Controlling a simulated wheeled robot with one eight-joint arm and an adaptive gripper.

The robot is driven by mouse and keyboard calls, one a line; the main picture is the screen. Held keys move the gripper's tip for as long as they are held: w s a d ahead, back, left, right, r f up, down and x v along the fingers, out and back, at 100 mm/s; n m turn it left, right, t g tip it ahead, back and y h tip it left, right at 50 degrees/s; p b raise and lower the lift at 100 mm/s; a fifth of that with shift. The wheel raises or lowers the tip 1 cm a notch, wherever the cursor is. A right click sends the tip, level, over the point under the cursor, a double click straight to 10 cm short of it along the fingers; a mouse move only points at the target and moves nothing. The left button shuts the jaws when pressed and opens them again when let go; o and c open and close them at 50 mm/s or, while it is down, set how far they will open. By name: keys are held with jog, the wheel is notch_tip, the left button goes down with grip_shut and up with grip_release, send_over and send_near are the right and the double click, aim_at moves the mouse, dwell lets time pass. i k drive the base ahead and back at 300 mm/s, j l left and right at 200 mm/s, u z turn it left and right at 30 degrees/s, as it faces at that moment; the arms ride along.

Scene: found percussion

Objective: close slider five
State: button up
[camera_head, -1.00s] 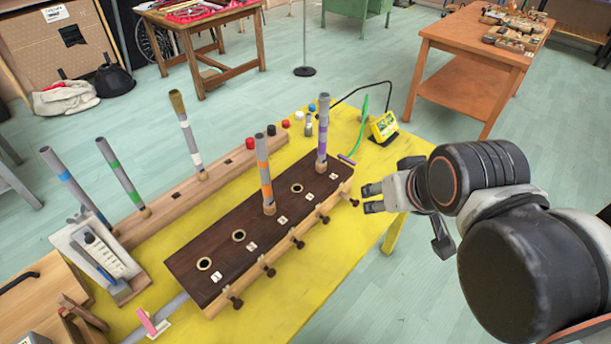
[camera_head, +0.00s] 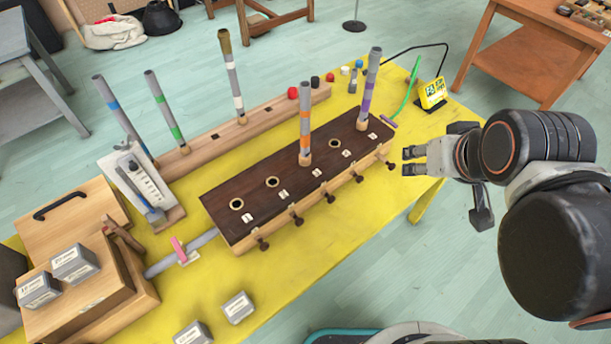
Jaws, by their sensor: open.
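A long dark-topped wooden box (camera_head: 255,208) lies on the yellow table. Dark slider knobs stick out along its front side, each near a small white label on the top. The label numbers are too small to read, so I cannot confirm which is slider five. The knob at the right end (camera_head: 390,165) is closest to my gripper (camera_head: 406,161). My gripper is open and empty, with its fingertips just right of that knob. I see no clear contact. Two tubes, orange-banded (camera_head: 305,120) and purple-banded (camera_head: 369,88), stand upright in the box.
A rack (camera_head: 210,139) with several tubes stands behind. A yellow device (camera_head: 431,93) with a green cable is at the right corner. Grey boxes (camera_head: 75,263) and a wooden cabinet (camera_head: 75,215) are at left.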

aim_at(392, 165)
jog(key=l+u, duration=0.3)
jog(key=k+l+u, duration=0.15)
jog(key=u, duration=0.3)
jog(key=l, duration=0.1)
jog(key=z, duration=0.05)
